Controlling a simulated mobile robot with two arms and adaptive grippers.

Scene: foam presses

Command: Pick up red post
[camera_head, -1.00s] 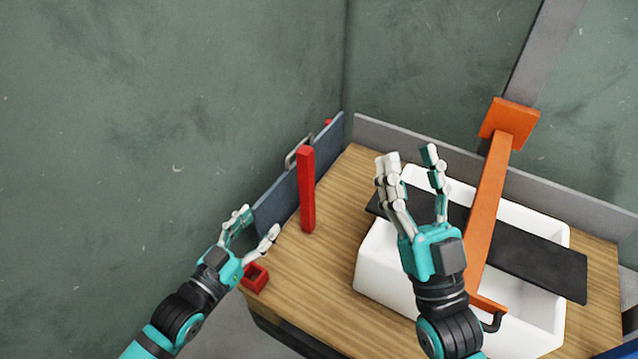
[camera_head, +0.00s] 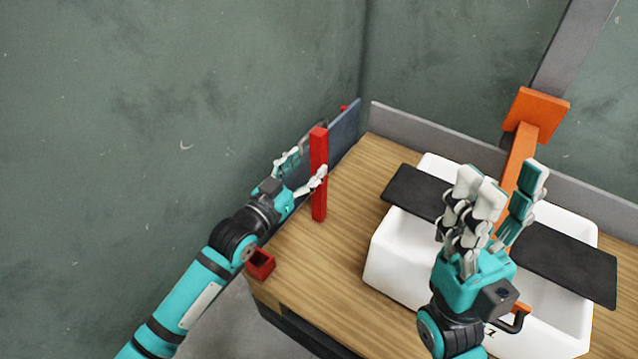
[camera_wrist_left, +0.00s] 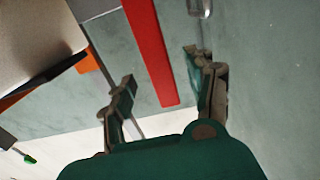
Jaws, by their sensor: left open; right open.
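The red post (camera_head: 319,150) stands upright near the left edge of the wooden table, beside the dark blue panel. In the left wrist view the red post (camera_wrist_left: 150,50) runs down between the spread fingers. My left gripper (camera_head: 304,168) is open at the post's mid-height, with one finger crossing in front of it and the other on its left side. It also shows in the left wrist view (camera_wrist_left: 163,90). I cannot tell whether it touches the post. My right gripper (camera_head: 502,195) is open and empty above the white tub.
A small red square socket (camera_head: 261,264) sits at the table's left front corner. The white tub (camera_head: 395,260) has a black board (camera_head: 570,262) across it and an orange press arm (camera_head: 521,150) above. The wooden table (camera_head: 340,270) is clear between post and tub.

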